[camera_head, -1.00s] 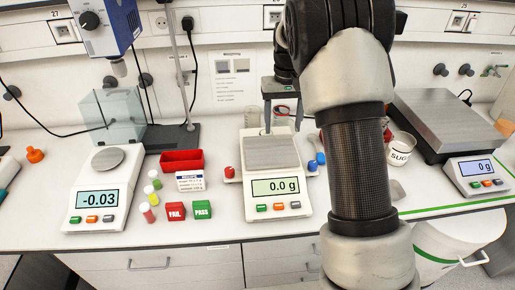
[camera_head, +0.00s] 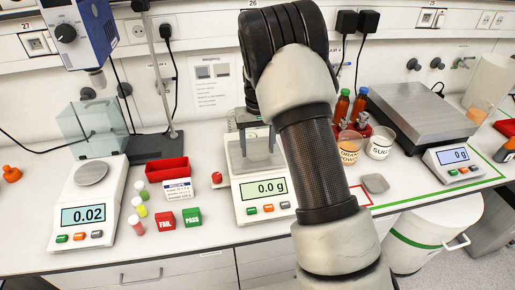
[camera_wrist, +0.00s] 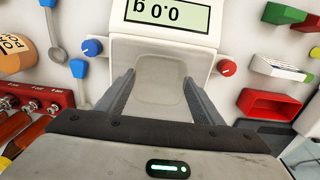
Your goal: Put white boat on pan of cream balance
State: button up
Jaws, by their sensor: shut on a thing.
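The cream balance (camera_head: 258,212) stands mid-bench with a square grey pan (camera_head: 254,162), its display reading 0.0 g. It also shows upside down at the top of the wrist view (camera_wrist: 205,50). My gripper (camera_head: 257,150) is over the pan, pointing down. In the wrist view my gripper (camera_wrist: 160,98) is shut on the white boat (camera_wrist: 160,78), a pale shallow tray with rounded corners between the two fingers. The boat lies over the pan area; whether it touches the pan I cannot tell. In the head view the boat is not clearly visible.
Another balance (camera_head: 85,213) reads 0.02 at left. A red tray (camera_head: 167,170) and FAIL and PASS blocks (camera_head: 178,219) lie between the balances. Right of my arm are bottles (camera_head: 358,108), a sugar cup (camera_head: 380,144), a grey dish (camera_head: 375,184) and a large scale (camera_head: 420,112).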

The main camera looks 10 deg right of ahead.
jog(key=shift+f, duration=0.5)
jog(key=shift+f, duration=0.2)
jog(key=o, duration=1)
